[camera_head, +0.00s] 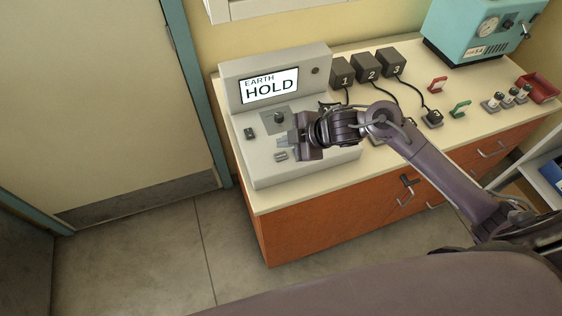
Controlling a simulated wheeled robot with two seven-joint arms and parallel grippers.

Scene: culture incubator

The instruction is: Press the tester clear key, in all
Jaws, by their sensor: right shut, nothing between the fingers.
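The grey tester (272,168) stands on the left end of the counter, and its screen (270,86) reads "EARTH HOLD". Its sloping panel carries a dark round knob (279,118), a small dark switch (249,133) at the left and a small grey key (281,156) near the front. I cannot read which control is the clear key. My right gripper (284,143) is shut and empty, with its fingers pointing left over the panel, between the knob and the front key. I cannot tell whether it touches the panel. My left gripper is out of view.
Three dark blocks numbered 1, 2 and 3 (367,67) stand behind, with cables. A red handle (438,85), a green handle (460,108), small jars (508,97), a red tray (538,88) and a teal device (475,32) are at the right. Floor is clear in front.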

